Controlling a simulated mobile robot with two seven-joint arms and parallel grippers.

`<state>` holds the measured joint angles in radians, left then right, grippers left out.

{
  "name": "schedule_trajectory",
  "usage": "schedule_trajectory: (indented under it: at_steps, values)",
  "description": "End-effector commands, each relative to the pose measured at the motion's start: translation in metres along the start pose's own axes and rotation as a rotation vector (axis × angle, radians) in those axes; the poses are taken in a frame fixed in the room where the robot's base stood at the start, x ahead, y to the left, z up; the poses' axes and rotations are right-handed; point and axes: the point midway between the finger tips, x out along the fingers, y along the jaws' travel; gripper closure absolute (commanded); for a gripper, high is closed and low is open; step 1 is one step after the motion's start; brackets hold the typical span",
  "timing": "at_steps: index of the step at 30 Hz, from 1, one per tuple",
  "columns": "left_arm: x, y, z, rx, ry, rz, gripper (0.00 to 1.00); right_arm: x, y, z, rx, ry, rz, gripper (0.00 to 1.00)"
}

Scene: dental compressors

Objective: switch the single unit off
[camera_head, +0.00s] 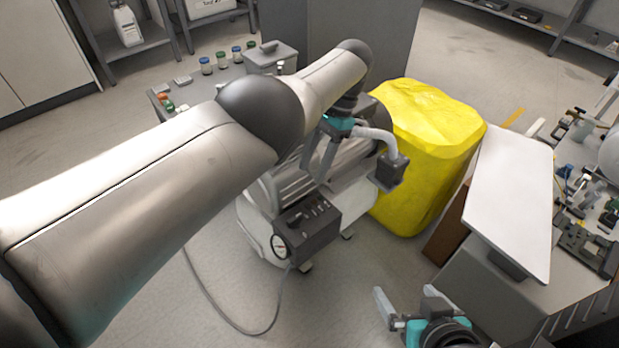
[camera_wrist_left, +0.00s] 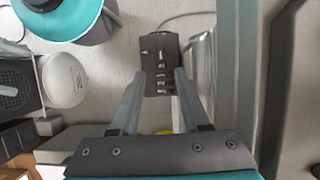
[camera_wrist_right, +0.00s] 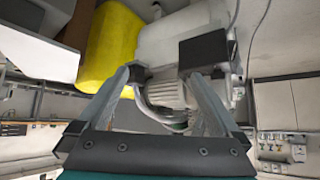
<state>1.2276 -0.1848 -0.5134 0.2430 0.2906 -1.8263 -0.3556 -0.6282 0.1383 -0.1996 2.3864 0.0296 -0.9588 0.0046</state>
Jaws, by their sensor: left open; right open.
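The single compressor unit (camera_head: 262,222) stands on the floor at the centre of the head view, partly hidden behind my left arm. Its dark control box (camera_head: 318,226) faces the front, with small switches on top and a round gauge (camera_head: 281,246) on its side. My left gripper (camera_head: 317,168) is open and empty above the unit, behind the box. In the left wrist view the box (camera_wrist_left: 160,50) and its light switches appear between and beyond the fingertips. My right gripper (camera_head: 405,297) is open and empty, low and to the right, apart from the unit. The switch positions are too small to tell.
A white panel (camera_head: 512,195) and a cluttered bench (camera_head: 590,215) are at the right. A grey case (camera_head: 271,57) and several jars stand on a table behind. A hose (camera_head: 215,312) lies on open floor in front.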

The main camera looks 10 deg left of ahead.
Motion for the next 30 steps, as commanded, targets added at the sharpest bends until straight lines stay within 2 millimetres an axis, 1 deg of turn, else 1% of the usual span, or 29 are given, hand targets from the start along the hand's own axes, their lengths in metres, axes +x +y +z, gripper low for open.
schedule_trajectory:
  at_steps: [1, 6, 12, 30]
  values:
    - [-0.003, 0.000, -0.001, 0.000, 0.003, -0.001, 0.54, 0.004, -0.004, 0.000, 0.001, 0.027, -0.010, 0.00]
    - [-0.011, 0.000, -0.001, 0.000, 0.002, -0.001, 0.54, 0.009, -0.013, -0.007, 0.005, 0.116, -0.035, 0.00]
    - [-0.017, 0.001, 0.000, 0.001, 0.002, -0.001, 0.54, 0.011, -0.019, -0.013, 0.011, 0.182, -0.053, 0.00]
    - [-0.019, 0.000, 0.000, 0.000, 0.002, 0.000, 0.54, 0.011, -0.021, -0.015, 0.012, 0.201, -0.058, 0.00]
